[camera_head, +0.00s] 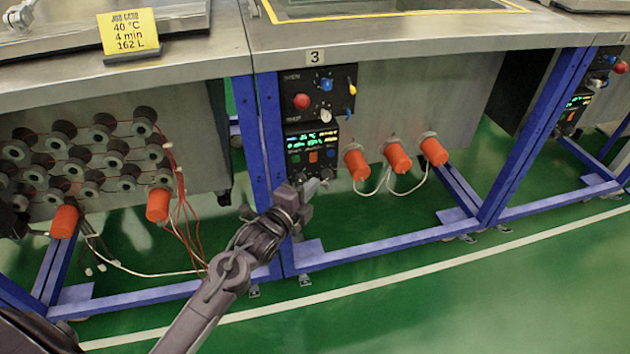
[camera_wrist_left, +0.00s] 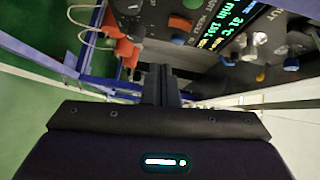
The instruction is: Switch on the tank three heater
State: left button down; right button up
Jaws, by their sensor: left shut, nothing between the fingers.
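Tank three's control panel (camera_head: 336,78) hangs under the "3" label (camera_head: 315,57). I cannot read which control is the heater's. My left gripper (camera_head: 322,185) is shut and empty at the panel's lower edge; its fingers (camera_wrist_left: 161,84) point towards the panel. Contact cannot be told.
Three orange caps with white cables (camera_head: 397,158) project from the tank wall right of the panel. Blue frame legs (camera_head: 270,130) stand just left of it. A yellow sign (camera_head: 128,31) stands on the left tank. The green floor in front is clear.

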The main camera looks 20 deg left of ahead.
pick_arm(q)
jog(key=v, duration=0.7)
jog(key=shift+s+a+f+p, duration=0.3)
jog(key=shift+s+f+p, duration=0.15)
jog(key=shift+f, duration=0.35)
